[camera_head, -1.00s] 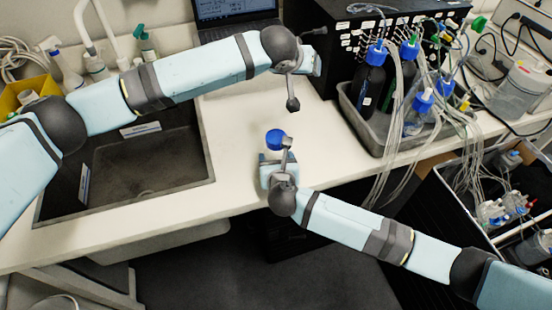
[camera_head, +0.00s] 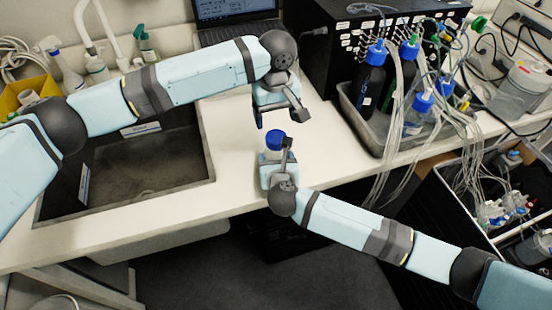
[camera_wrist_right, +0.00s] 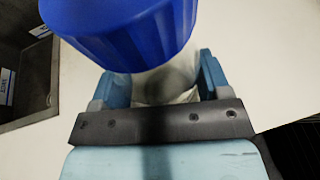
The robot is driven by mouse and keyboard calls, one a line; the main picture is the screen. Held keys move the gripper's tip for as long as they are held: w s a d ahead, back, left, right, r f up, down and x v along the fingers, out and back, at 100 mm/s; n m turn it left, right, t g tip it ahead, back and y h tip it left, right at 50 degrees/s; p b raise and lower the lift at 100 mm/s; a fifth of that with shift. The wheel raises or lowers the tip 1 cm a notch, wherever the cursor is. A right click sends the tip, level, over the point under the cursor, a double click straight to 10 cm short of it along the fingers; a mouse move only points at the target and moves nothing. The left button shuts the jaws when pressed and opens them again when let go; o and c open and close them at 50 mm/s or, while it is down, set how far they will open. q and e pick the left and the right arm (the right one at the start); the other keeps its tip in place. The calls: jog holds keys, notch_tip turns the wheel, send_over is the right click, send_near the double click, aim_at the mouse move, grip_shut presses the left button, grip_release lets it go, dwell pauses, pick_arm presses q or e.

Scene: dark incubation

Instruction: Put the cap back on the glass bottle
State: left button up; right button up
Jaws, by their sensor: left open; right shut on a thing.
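The glass bottle (camera_head: 272,155) is upright or nearly so in my right gripper (camera_head: 277,153), over the front part of the counter. The blue cap (camera_head: 275,139) is at the bottle's top; whether it is screwed tight I cannot tell. In the right wrist view the blue cap (camera_wrist_right: 130,30) fills the upper part and hides the neck. The clear bottle body (camera_wrist_right: 172,82) shows below it, between the fingers of my right gripper (camera_wrist_right: 158,85). My left gripper (camera_head: 279,115) is open and empty, just above and behind the cap, apart from it.
A sink (camera_head: 140,165) lies to the left. A grey tray (camera_head: 350,112) with tubed, blue-capped bottles stands on the right, before a black box (camera_head: 335,50). A laptop (camera_head: 237,20) is at the back. White counter (camera_head: 235,130) is clear around the grippers.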

aim_at(276, 136)
pick_arm(q)
notch_tip(276, 136, down, 7)
jog(key=shift+f, duration=0.1)
dwell(0.3)
jog(key=c, duration=0.9)
jog(key=m, duration=0.6)
jog(key=shift+m, duration=0.3)
jog(key=shift+c, duration=0.2)
jog(key=o, duration=1)
